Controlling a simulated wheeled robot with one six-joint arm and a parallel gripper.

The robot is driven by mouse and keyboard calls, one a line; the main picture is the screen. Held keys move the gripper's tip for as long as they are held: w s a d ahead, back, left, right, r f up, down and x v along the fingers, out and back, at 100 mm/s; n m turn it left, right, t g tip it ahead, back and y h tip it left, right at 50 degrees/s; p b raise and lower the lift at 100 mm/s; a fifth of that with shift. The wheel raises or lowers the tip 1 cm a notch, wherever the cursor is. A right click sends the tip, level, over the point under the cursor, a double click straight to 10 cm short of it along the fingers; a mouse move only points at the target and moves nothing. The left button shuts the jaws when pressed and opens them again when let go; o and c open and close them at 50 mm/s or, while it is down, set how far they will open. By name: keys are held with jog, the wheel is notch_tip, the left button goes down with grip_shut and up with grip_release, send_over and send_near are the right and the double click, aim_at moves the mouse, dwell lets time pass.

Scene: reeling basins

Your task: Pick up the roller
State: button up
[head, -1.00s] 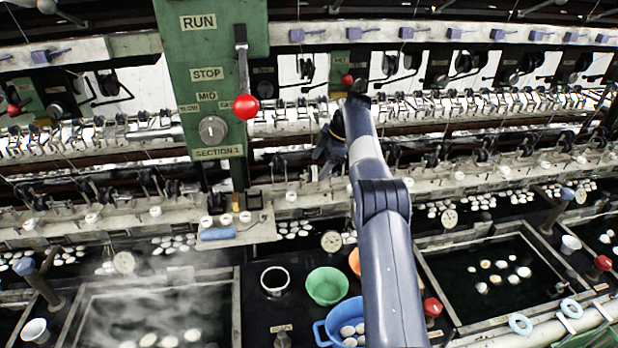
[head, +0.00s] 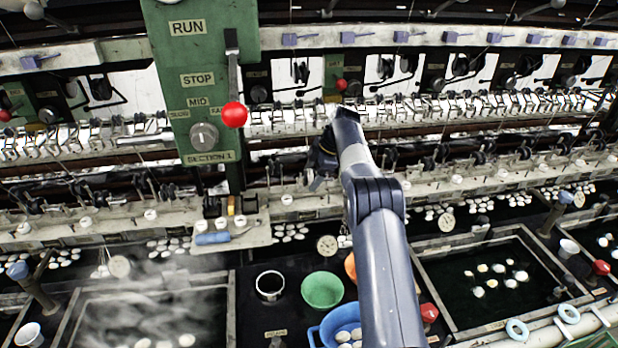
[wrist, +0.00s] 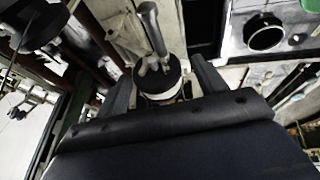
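A blue cylinder (head: 212,238) lies on the small ledge (head: 258,237) below the green control panel; it may be the roller, but I cannot be sure. My gripper (head: 318,172) is in front of the machine, right of the panel, partly hidden by my own arm. In the wrist view my gripper (wrist: 163,84) has its two fingers spread apart. A dark round piece with a white band (wrist: 158,82) shows between or beyond them, with a grey rod behind it. I cannot tell whether the fingers touch it.
The panel (head: 205,100) carries a red-knobbed lever (head: 234,115). Below stand a dark pot (head: 270,286), a green bowl (head: 322,290) and a blue basin (head: 325,328). A steaming basin (head: 232,300) is at left, another basin (head: 430,280) at right. Machine rods and hooks crowd the gripper.

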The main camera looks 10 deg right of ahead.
aim_at(310, 171)
jog(key=c, duration=1)
jog(key=shift+r, duration=0.2)
jog(key=shift+r+p, duration=0.8)
jog(key=shift+p, duration=0.3)
jog(key=shift+r, duration=0.75)
jog(key=b, duration=0.2)
jog(key=shift+s+f+b, duration=0.2)
jog(key=shift+s+b, duration=0.1)
jog(key=shift+s, duration=0.05)
jog(key=shift+s+r+b, duration=0.15)
jog(key=shift+s+b, duration=6.85)
jog(key=shift+s, duration=0.85)
jog(key=shift+s+r+b, duration=0.1)
jog(key=shift+s+b, duration=6.9)
jog(key=shift+s, duration=0.8)
